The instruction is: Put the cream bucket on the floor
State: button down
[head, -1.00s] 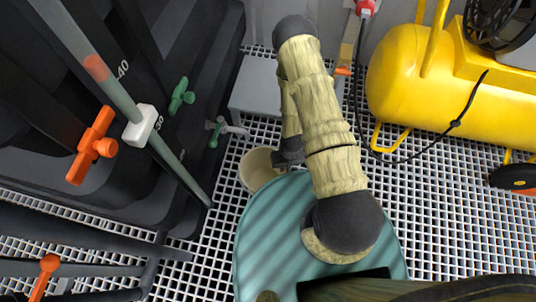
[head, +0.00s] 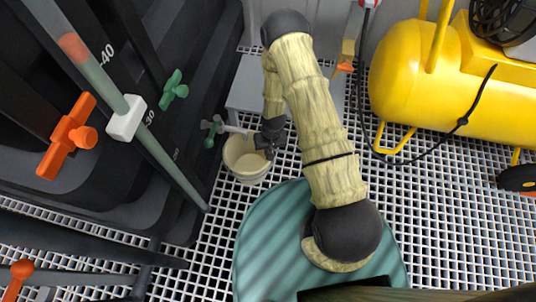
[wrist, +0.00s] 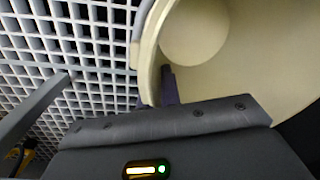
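The cream bucket (head: 246,172) is in the head view, left of my arm and just past my teal base. Its open mouth faces up towards the camera and looks empty. My gripper (head: 268,146) is at the bucket's right rim. In the wrist view the bucket (wrist: 235,75) fills the upper right, and my gripper (wrist: 160,88) has one dark finger inside the wall and one outside, shut on the rim. The white floor grating (wrist: 80,50) shows beside it. The gap between bucket bottom and grating cannot be told.
A small tap with a green handle (head: 212,132) juts out close to the bucket's upper left. Dark tanks with an orange valve (head: 68,135) stand at left. A grey box (head: 250,85) is behind. A yellow compressor (head: 430,90) stands at right. Grating between is clear.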

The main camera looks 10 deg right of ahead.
notch_tip(320, 180, down, 5)
jog(key=b, duration=0.3)
jog(key=shift+r, duration=0.15)
jog(key=shift+w+a+b, duration=0.1)
jog(key=shift+w+b, duration=0.05)
jog(key=shift+b, duration=0.15)
jog(key=c, duration=1.6)
grip_release()
jog(key=shift+w, duration=0.1)
notch_tip(320, 180, up, 12)
jog(key=p, duration=0.7)
jog(key=shift+d, duration=0.45)
